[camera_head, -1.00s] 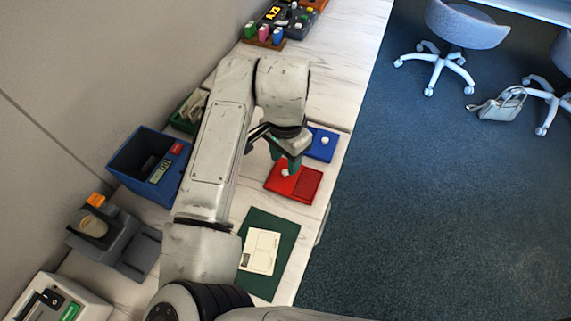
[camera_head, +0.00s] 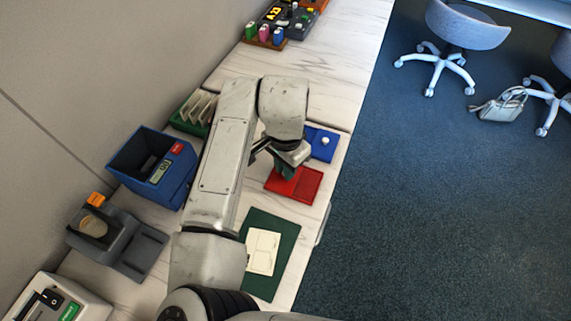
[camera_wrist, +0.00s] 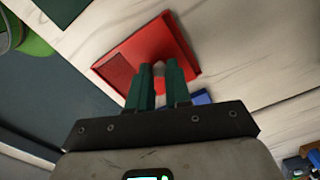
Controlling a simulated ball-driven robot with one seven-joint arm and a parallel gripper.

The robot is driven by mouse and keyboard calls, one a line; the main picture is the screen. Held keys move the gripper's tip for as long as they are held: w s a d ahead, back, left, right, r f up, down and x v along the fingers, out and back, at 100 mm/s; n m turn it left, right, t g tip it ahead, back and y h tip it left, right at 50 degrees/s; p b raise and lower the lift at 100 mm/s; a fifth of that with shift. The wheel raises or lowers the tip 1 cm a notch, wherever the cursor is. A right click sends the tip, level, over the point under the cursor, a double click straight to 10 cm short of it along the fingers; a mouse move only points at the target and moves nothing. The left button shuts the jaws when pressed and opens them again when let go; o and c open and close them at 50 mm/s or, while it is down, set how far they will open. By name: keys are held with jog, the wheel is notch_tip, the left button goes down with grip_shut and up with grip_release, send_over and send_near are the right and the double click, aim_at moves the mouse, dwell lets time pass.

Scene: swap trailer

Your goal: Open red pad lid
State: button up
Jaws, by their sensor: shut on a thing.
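The red pad (camera_head: 305,185) lies flat on the white bench near its right edge. Its lid knob, pale in the wrist view (camera_wrist: 158,68), sits between my fingertips. My gripper (camera_head: 287,170) is over the left part of the red pad, and its green fingers hide the knob in the head view. In the wrist view my gripper (camera_wrist: 159,75) is shut on the knob of the red pad lid. The lid looks flat and closed.
A blue pad (camera_head: 322,144) with a white knob lies just beyond the red one. A green mat (camera_head: 285,255) with a paper card is nearer. A blue bin (camera_head: 150,165) and a grey device (camera_head: 130,245) stand along the wall side.

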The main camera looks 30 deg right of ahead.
grip_shut()
jog(key=shift+w+a+p, duration=0.15)
jog(key=shift+w+p, duration=0.1)
jog(key=shift+p, duration=0.1)
jog(key=o, duration=0.6)
grip_release()
jog(key=shift+o, duration=0.2)
